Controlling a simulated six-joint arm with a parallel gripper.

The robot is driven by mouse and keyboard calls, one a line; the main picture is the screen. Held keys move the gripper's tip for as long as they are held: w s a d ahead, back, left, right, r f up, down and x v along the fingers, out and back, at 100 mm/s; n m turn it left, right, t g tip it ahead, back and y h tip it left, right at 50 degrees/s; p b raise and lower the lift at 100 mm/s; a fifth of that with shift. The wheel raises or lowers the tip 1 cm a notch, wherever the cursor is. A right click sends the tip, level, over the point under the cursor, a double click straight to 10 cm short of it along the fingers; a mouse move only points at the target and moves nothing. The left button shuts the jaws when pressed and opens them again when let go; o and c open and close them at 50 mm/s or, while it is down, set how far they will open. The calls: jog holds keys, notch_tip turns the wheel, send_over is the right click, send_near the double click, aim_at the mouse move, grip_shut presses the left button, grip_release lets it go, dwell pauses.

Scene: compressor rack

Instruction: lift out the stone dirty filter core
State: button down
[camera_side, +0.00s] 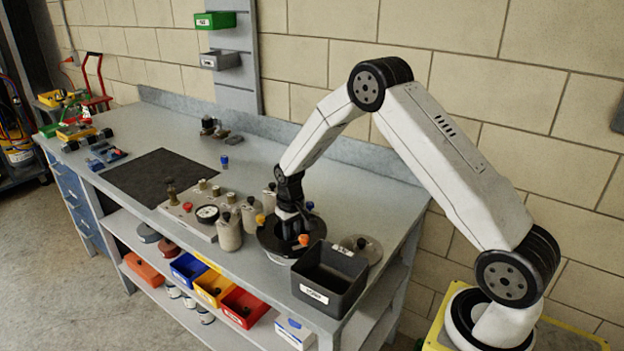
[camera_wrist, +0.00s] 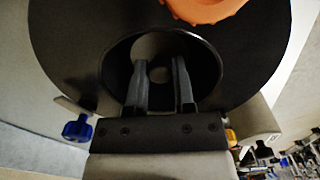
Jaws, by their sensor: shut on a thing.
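The black round housing (camera_side: 268,240) stands at the right part of the bench, and its dark rim (camera_wrist: 85,55) fills much of the wrist view. My gripper (camera_side: 292,232) points down into it from above. In the wrist view both fingers of my gripper (camera_wrist: 161,68) reach into the round opening, a short gap apart. A pale grey-brown filter core (camera_wrist: 152,44) with a small round hole shows inside the opening, between and beyond the fingers. My gripper is shut on it. The core is hidden in the side view, and its lower part is hidden in both.
An orange knob (camera_side: 304,239) sits at the housing's rim; a blue knob (camera_wrist: 78,128) shows at lower left. A dark open bin (camera_side: 330,280) stands close in front, with a round lid (camera_side: 366,251) behind it. Grey canisters (camera_side: 229,234) and a gauge block (camera_side: 190,215) stand left.

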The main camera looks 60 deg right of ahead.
jog(key=shift+r, duration=0.1)
notch_tip(320, 180, up, 18)
dwell(0.7)
